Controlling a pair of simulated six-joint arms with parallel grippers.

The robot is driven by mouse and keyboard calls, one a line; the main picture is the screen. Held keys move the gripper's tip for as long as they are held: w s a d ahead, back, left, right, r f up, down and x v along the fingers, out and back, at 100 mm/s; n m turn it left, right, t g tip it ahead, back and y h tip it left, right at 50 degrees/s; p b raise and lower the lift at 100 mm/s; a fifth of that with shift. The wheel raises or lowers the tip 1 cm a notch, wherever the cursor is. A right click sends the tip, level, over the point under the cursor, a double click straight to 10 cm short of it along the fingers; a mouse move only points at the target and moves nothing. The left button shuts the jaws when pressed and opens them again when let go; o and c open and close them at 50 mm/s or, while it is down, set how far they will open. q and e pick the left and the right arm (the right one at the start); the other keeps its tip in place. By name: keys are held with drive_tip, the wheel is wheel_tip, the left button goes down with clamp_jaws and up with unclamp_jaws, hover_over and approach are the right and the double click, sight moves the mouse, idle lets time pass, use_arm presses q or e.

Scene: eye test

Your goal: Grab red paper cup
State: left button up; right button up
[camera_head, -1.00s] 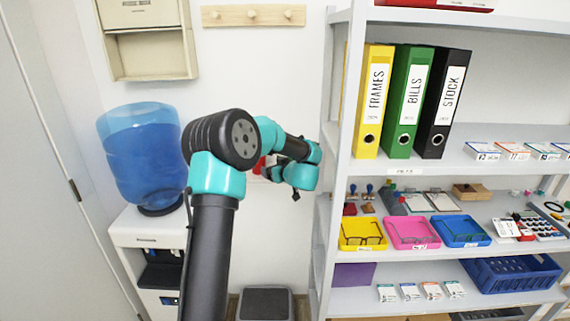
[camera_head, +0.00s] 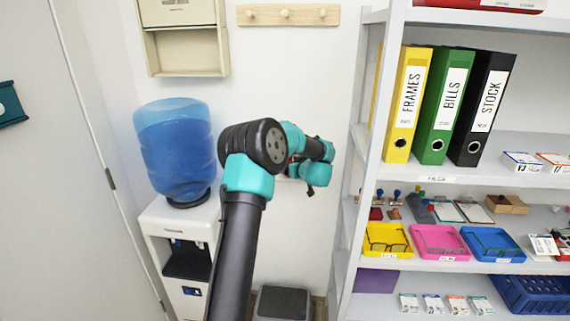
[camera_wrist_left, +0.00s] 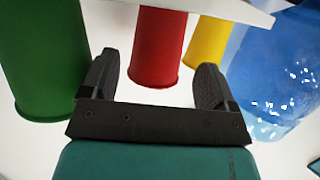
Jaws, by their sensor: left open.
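A red paper cup (camera_wrist_left: 158,45) is at the top middle of the left wrist view, between a green cup (camera_wrist_left: 40,60) on the left and a yellow cup (camera_wrist_left: 206,42) on the right. My left gripper (camera_wrist_left: 158,66) is open, with one dark finger on each side of the red cup in the picture. White gaps show between the cup and both fingers, so it is not held. How deep the cup sits between them I cannot tell. In the head view my left arm (camera_head: 240,230) reaches toward the back wall and its gripper is largely hidden. My right gripper is not in view.
A white board (camera_wrist_left: 225,10) crosses the cups' upper ends. A blue water bottle (camera_wrist_left: 275,75) is close by on the right; on its dispenser (camera_head: 172,215) it stands left of my arm in the head view. A grey shelf unit (camera_head: 352,225) with binders and trays stands right.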

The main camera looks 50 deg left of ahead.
use_arm(q)
drive_tip(key=shift+x, duration=2.6)
drive_tip(key=shift+f, duration=0.1)
drive_tip(key=shift+d, duration=0.1)
drive_tip(key=c, duration=0.7)
drive_tip(key=shift+o, duration=0.2)
drive_tip(key=shift+d+r, duration=0.1)
drive_tip(key=shift+r, duration=1.75)
drive_tip(key=s+d+r, duration=0.1)
drive_tip(key=s+d, duration=0.9)
drive_tip(key=d, duration=0.1)
drive_tip(key=shift+s+d, duration=0.3)
drive_tip(key=shift+d, duration=0.05)
drive_tip(key=shift+r, duration=0.15)
